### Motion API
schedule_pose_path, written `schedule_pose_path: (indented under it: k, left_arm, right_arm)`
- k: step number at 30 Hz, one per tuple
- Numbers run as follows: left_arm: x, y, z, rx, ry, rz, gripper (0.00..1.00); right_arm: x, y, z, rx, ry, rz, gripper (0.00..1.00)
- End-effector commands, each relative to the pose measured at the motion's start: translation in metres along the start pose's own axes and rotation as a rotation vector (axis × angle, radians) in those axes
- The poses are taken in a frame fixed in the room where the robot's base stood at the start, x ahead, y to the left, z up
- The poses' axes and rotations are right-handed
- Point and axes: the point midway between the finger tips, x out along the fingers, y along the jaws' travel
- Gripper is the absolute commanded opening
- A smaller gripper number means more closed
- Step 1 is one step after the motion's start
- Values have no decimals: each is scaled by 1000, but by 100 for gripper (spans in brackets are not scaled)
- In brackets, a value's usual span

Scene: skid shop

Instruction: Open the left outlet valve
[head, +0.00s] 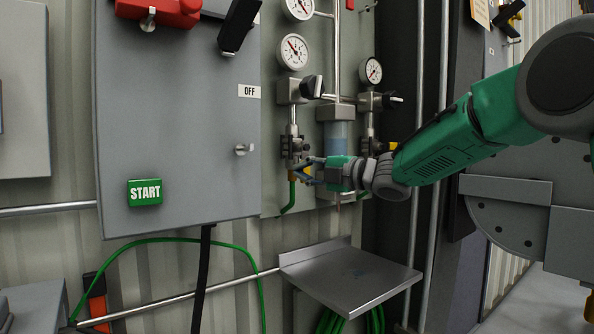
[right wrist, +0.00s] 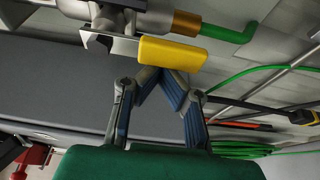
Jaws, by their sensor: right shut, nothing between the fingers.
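The left outlet valve (head: 294,146) sits below the left pressure gauge, with a green hose (head: 289,198) leaving its lower end. Its yellow handle (right wrist: 172,53) shows clearly in the right wrist view, lying roughly along the line of the brass fitting (right wrist: 187,24). In the head view the handle is small and partly hidden by my gripper. My right gripper (head: 305,172) reaches in from the right beside the valve. In the right wrist view its fingertips (right wrist: 163,75) are together, close to the handle's edge; I cannot tell if they touch it. My left gripper is not in view.
A grey cabinet (head: 180,120) with a green START button (head: 145,192) stands left of the valve. A clear cylinder (head: 338,136) and a second gauge line (head: 371,72) are to its right. A steel shelf (head: 350,277) juts out below.

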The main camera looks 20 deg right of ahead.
Motion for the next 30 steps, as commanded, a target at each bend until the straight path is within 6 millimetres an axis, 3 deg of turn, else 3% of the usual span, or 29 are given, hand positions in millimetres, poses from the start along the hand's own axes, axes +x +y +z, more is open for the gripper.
schedule_pose_path:
  k: [23,30]
  left_arm:
    - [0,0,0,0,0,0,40]
    - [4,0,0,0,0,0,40]
  right_arm:
    - [0,0,2,-52,-1,-17,0]
    - [18,-2,-16,-57,1,-20,0]
